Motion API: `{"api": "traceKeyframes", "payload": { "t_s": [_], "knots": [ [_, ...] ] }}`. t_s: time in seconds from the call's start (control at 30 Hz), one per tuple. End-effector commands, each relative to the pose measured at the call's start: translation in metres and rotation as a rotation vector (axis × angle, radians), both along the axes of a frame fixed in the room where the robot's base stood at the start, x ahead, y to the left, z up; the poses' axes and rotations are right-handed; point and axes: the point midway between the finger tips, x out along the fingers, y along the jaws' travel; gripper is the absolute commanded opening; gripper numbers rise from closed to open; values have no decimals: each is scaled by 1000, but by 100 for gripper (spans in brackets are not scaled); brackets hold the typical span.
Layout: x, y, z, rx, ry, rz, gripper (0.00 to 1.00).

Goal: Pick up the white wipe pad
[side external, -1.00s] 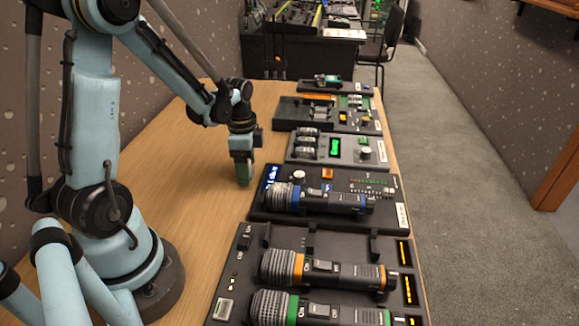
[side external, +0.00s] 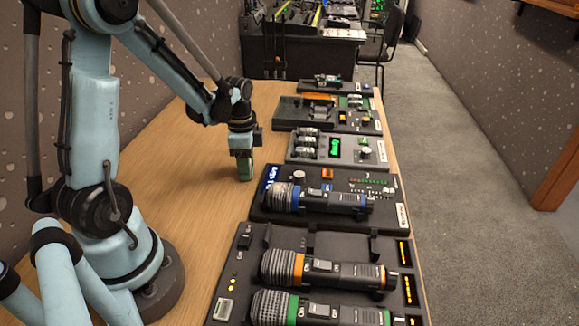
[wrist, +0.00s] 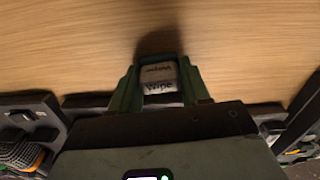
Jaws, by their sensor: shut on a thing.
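The white wipe pad (wrist: 158,78) shows in the wrist view between the two green fingers, with the word "Wipe" on it. My gripper (wrist: 158,92) is shut on the pad, with one finger on each side. In the side external view my gripper (side external: 244,172) points down, low over the wooden table, left of the row of consoles. The pad is hidden behind the fingers there. I cannot tell whether the pad touches the table.
A console with a blue-banded microphone (side external: 318,200) is at the right of my gripper, and a grey console (side external: 352,160) lies behind it. A dark rack with orange- and green-banded microphones (side external: 325,270) is nearer the camera. The wooden table (side external: 195,165) is clear at the left.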

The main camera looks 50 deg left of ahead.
Motion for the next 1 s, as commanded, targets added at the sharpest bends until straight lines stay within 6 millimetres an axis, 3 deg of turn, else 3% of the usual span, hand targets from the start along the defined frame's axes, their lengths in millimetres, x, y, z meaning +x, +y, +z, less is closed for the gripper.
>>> {"api": "traceKeyframes", "payload": {
  "t_s": [0.17, 0.3, 0.7, 1.0],
  "knots": [
    [0, 0, 15, 0, 0, 0, 17],
    [0, 0, 38, 0, 0, 0, 17],
    [-7, -85, 87, 0, 0, -7, 17],
    [-10, -114, 105, 0, 0, -2, 17]
  ]
}}
